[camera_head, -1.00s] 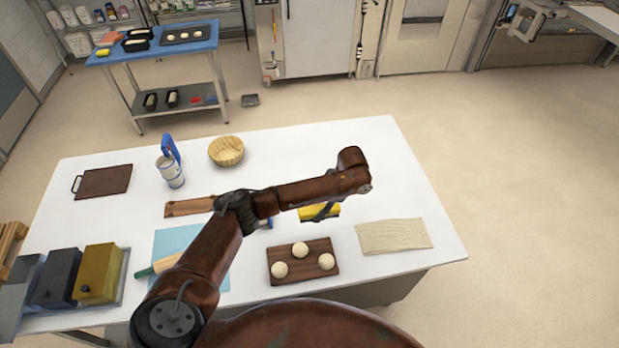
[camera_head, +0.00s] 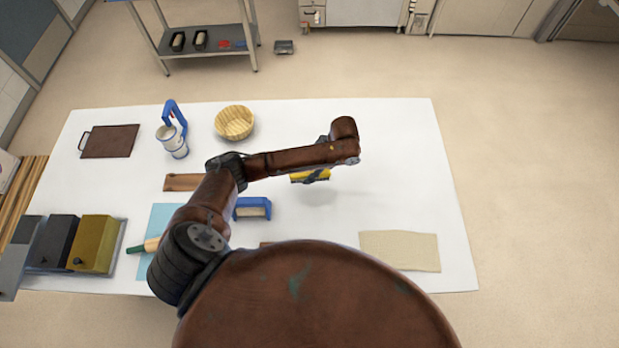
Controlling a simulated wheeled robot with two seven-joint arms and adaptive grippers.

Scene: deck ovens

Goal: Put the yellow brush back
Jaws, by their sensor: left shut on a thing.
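The yellow brush (camera_head: 303,177) shows below the end of my left arm, right of the table's middle. My left gripper (camera_head: 320,172) is shut on it, mostly hidden behind the wrist. A soft shadow lies on the white table (camera_head: 400,190) beside and below it, so the brush looks held above the top. A blue tool with a pale underside (camera_head: 252,208) lies to its left. Another blue-handled thing (camera_head: 171,115) stands in or behind a pale cup (camera_head: 173,143) at the back left. My right gripper is not in view.
A wooden bowl (camera_head: 234,122) and a brown board (camera_head: 110,141) are at the back. A beige cloth (camera_head: 400,250) lies front right, boxes (camera_head: 97,243) front left. A wooden strip (camera_head: 182,182) lies behind my arm. The table's right part is mostly clear.

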